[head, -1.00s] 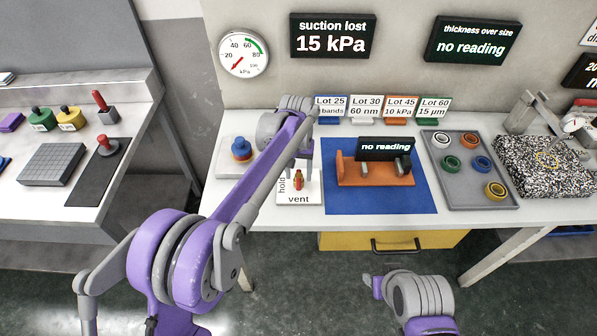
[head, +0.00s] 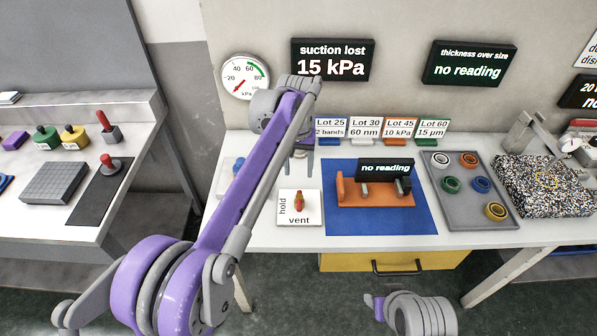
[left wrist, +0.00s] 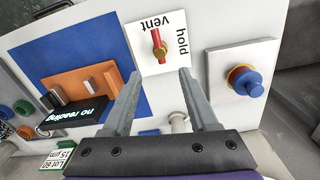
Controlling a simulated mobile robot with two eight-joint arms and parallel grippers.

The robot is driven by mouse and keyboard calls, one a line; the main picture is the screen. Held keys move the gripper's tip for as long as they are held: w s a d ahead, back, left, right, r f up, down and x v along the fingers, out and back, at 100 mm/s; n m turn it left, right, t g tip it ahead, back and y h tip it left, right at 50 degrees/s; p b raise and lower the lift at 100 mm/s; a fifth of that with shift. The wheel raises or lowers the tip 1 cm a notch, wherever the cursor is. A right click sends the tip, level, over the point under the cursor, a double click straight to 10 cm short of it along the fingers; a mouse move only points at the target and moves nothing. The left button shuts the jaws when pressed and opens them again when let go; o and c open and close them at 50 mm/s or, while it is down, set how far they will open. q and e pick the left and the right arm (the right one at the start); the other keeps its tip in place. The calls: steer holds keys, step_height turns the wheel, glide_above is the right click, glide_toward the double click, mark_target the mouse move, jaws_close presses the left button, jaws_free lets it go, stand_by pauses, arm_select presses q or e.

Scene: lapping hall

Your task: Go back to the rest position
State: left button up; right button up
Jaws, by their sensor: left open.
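My left gripper (head: 303,148) is raised above the back of the white bench (head: 270,238), below the wall screen. In the left wrist view its two fingers (left wrist: 157,100) are spread apart with nothing between them. Beneath it is the white hold/vent plate (head: 311,215) with a red and brass lever (head: 299,202). The lever points to the word vent; it also shows in the left wrist view (left wrist: 158,45). The gripper is clear of the lever. Of my right arm only a grey and purple part shows at the bottom; no right fingers are visible.
An orange fixture (head: 360,188) sits on a blue mat (head: 345,225). A grey tray (head: 465,215) holds several rings. A blue knob (left wrist: 247,82) on a white plate is mostly behind my arm in the head view. Lot cards (head: 364,128) stand at the back. A yellow drawer (head: 340,262) is below.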

stand_by(0.4)
arm_select(q)
steer(key=s+a+r+t+p, duration=0.1)
steer(key=s+a+r+t, duration=0.15)
steer(key=s+a, duration=0.85)
steer(key=s+a+f+t+p, duration=0.1)
steer(key=s+a+f, duration=0.2)
steer(key=s, duration=0.6)
steer(key=s+a+f+n+t, duration=0.1)
steer(key=s+a+f+t, duration=0.1)
steer(key=s+f, duration=0.3)
steer(key=s+a, duration=0.1)
steer(key=s, duration=0.3)
steer(key=shift+s+a+n+p, duration=0.2)
steer(key=shift+n+p, duration=0.1)
steer(key=shift+p, duration=0.1)
